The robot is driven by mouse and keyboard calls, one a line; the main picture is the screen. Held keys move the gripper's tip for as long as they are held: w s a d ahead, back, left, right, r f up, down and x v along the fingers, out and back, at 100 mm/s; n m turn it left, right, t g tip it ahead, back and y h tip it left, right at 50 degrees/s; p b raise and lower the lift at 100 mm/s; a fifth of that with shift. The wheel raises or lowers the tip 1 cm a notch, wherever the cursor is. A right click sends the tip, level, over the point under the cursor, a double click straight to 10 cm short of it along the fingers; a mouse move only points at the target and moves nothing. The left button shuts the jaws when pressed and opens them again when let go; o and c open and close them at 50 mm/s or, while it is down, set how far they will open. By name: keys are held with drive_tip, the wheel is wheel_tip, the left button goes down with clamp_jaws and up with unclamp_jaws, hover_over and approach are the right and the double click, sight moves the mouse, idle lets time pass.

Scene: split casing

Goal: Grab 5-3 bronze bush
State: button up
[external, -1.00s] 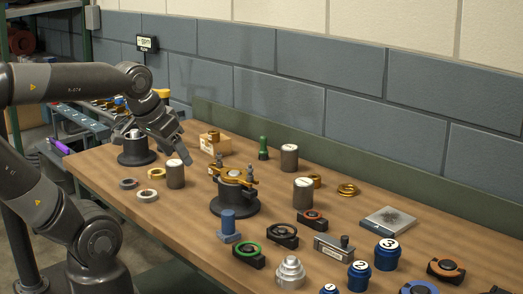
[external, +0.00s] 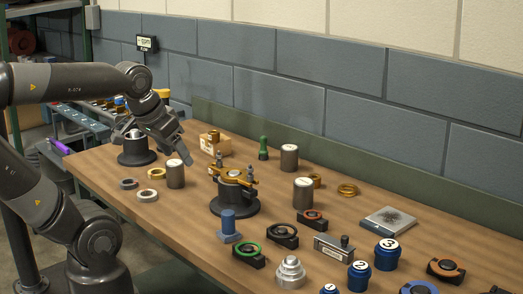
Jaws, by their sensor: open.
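Several bronze-coloured pieces are on the wooden bench. A small bush (external: 214,136) sits on a cardboard box at the back. A flat ring (external: 157,174) lies at the left, a short bush (external: 315,181) stands partly behind a grey cylinder, and another ring (external: 348,190) lies to its right. I cannot read any 5-3 mark on them. My gripper (external: 184,159) is open, tilted downward above the back left of the bench, left of the box. No piece is visible between its fingers.
A black stand with a bronze clamp-like fitting (external: 233,180) is mid-bench. A black stand (external: 137,151) is below my arm. Grey cylinders (external: 175,174) stand nearby. Black, blue and orange parts crowd the right front. Bare wood lies at the front left.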

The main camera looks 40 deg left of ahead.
drive_tip(key=shift+w, duration=0.1)
drive_tip(key=w+a+r+m+g, duration=0.15)
drive_tip(key=w+a, duration=0.35)
drive_tip(key=w, duration=0.5)
drive_tip(key=w+a+m+g, duration=0.1)
drive_tip(key=w+a+g, duration=0.1)
drive_tip(key=w+a, duration=0.65)
drive_tip(key=w+a+f, duration=0.4)
drive_tip(key=w+f, duration=0.1)
drive_tip(key=f, duration=0.1)
drive_tip(key=w+a+f+m+g, duration=0.1)
drive_tip(key=w+a+f, duration=0.4)
drive_tip(key=f, duration=0.1)
drive_tip(key=w+a+f+g, duration=0.1)
drive_tip(key=w+a+f, duration=0.4)
drive_tip(key=f, duration=0.2)
drive_tip(key=shift+w+a+m, duration=0.1)
drive_tip(key=shift+w+m, duration=0.15)
drive_tip(key=shift+w, duration=0.05)
drive_tip(key=shift+s+a+f, duration=0.1)
drive_tip(key=shift+s+f, duration=0.05)
drive_tip(key=shift+f, duration=1.2)
drive_tip(key=shift+s+a+f, duration=0.1)
drive_tip(key=shift+f, duration=1.25)
